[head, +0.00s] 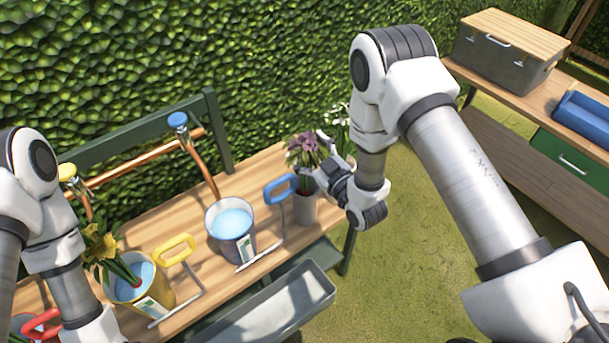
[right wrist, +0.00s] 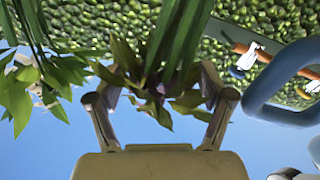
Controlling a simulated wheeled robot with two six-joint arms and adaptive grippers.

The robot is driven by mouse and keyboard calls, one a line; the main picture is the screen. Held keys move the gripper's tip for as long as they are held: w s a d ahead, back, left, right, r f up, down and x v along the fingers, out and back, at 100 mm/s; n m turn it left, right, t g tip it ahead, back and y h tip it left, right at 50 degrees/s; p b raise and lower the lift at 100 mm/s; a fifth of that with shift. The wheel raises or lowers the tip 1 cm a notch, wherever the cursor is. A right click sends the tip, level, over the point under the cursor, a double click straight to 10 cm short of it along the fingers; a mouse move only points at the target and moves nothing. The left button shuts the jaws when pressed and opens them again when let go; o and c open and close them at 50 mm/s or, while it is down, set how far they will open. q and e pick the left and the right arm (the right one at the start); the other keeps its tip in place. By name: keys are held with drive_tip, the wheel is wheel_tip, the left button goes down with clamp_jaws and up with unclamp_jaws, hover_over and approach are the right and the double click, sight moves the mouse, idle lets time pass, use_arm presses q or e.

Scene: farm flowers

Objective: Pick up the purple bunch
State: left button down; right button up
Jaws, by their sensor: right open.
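White flowers (head: 337,122) stand close behind the right gripper. A blue handle (head: 280,188) is just left of the vase, and it shows in the right wrist view (right wrist: 262,112). A blue-grey bucket (head: 246,245) and a yellow bucket (head: 158,292) with yellow flowers are further left.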

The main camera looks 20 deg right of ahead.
drive_tip(key=shift+w+a, duration=0.1)
drive_tip(key=shift+w, duration=0.45)
drive_tip(key=shift+s+r, duration=0.15)
drive_tip(key=shift+s, duration=0.05)
drive_tip(key=shift+w, duration=0.1)
clamp_jaws()
drive_tip(key=shift+r, duration=0.1)
wheel_tip(320, 180, up, 18)
drive_tip(key=b, duration=0.2)
